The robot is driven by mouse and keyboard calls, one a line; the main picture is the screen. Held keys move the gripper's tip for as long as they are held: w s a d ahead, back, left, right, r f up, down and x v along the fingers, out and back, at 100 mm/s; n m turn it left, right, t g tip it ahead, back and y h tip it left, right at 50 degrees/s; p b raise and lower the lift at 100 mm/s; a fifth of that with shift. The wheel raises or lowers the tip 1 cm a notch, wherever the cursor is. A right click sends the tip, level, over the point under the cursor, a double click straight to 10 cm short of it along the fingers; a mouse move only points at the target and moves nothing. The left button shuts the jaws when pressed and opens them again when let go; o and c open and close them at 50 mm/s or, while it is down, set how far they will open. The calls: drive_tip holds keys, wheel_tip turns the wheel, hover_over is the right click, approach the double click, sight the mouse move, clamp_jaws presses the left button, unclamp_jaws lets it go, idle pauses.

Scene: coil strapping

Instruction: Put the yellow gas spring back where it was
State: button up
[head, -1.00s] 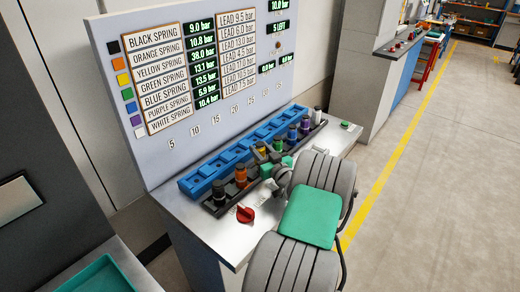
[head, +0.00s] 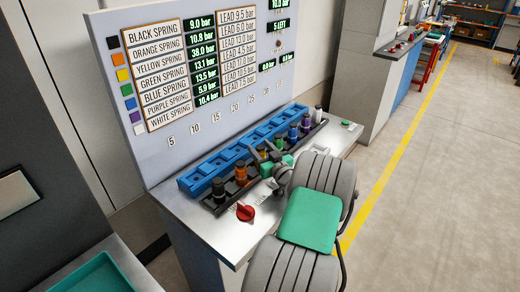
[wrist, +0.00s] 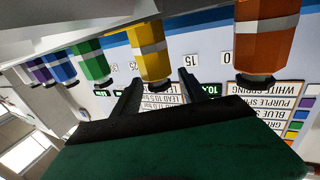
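The yellow gas spring (wrist: 153,48) shows in the wrist view, which is upside down. It stands in a row with the others, between the orange and green springs. My gripper (wrist: 160,78) is open, with one dark finger on each side of the yellow spring's near end; I see no firm contact.
The orange spring (head: 241,174) and black spring (head: 218,188) stand left of my gripper; green (head: 279,143), blue (head: 292,133), purple (head: 305,125) and white (head: 317,114) stand right. A blue slotted tray (head: 196,184) lies behind. A red knob (head: 245,212) is in front.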

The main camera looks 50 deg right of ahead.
drive_tip(key=shift+o, duration=0.5)
drive_tip(key=shift+s+a+f, duration=0.15)
drive_tip(key=shift+f, duration=0.8)
drive_tip(key=shift+r, duration=0.1)
drive_tip(key=shift+r+p, duration=0.35)
drive_tip(key=shift+p, duration=0.3)
drive_tip(key=shift+r+p, duration=0.5)
drive_tip(key=shift+p, duration=0.3)
drive_tip(key=shift+s+a+f+b, duration=0.1)
drive_tip(key=shift+s+f+b, duration=0.2)
drive_tip(key=shift+s+b, duration=0.25)
drive_tip(key=shift+s+f+b, duration=0.3)
drive_tip(key=shift+s+b, duration=0.1)
drive_tip(key=shift+s, duration=0.1)
drive_tip(key=v, duration=0.3)
drive_tip(key=r+b+v, duration=0.1)
drive_tip(key=v, duration=0.5)
drive_tip(key=shift+s+a+r, duration=0.15)
drive_tip(key=shift+s+r, duration=0.05)
drive_tip(key=shift+r, duration=0.1)
